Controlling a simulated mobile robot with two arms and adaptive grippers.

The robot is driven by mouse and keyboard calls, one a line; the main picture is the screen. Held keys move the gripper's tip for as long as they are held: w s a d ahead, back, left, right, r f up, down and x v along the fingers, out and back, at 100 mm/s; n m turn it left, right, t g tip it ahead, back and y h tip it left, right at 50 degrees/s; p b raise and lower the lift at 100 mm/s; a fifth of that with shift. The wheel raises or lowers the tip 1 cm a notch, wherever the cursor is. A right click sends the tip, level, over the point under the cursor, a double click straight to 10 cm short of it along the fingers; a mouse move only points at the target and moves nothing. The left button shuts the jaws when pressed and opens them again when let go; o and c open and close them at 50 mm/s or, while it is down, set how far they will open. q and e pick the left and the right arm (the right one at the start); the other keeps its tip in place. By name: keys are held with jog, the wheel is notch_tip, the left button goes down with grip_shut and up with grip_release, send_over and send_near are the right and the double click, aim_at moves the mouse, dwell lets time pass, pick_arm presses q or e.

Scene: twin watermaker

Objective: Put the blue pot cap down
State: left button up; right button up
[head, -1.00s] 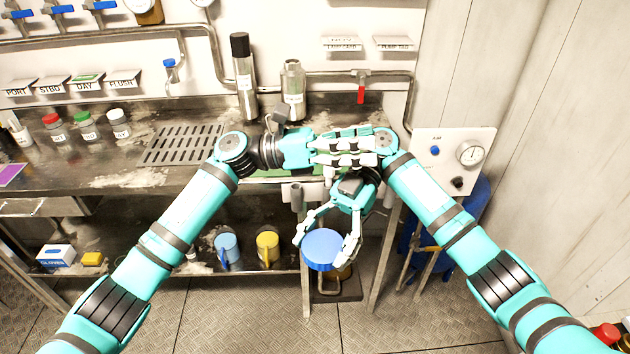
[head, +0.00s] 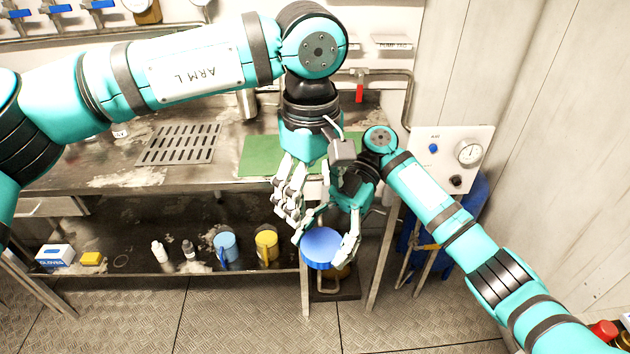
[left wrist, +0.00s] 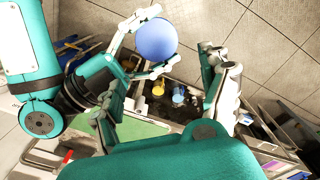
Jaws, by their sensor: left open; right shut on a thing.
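The blue pot cap (head: 322,247) is a round blue disc held in front of the bench edge, above the floor. My right gripper (head: 330,240) is shut on it, with fingers at its left and right sides. The cap also shows in the left wrist view (left wrist: 156,40), between the right gripper's fingers. My left gripper (head: 288,200) is open and empty, pointing down just left of and above the right gripper. Its open fingers show in the left wrist view (left wrist: 170,95).
A green mat (head: 258,155) lies on the bench beside a slotted drain grate (head: 180,145). A blue mug (head: 227,245) and a yellow mug (head: 266,245) stand on the lower shelf. A panel with a gauge (head: 468,152) is at the right. Floor in front is clear.

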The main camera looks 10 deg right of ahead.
aim_at(316, 239)
pick_arm(q)
jog(key=f, duration=1)
jog(key=shift+w+d+f, duration=0.1)
jog(key=shift+d+f, duration=0.1)
jog(key=shift+c, duration=0.3)
jog(key=c, duration=0.7)
jog(key=shift+c, duration=1.4)
pick_arm(e)
jog(key=o, duration=1.3)
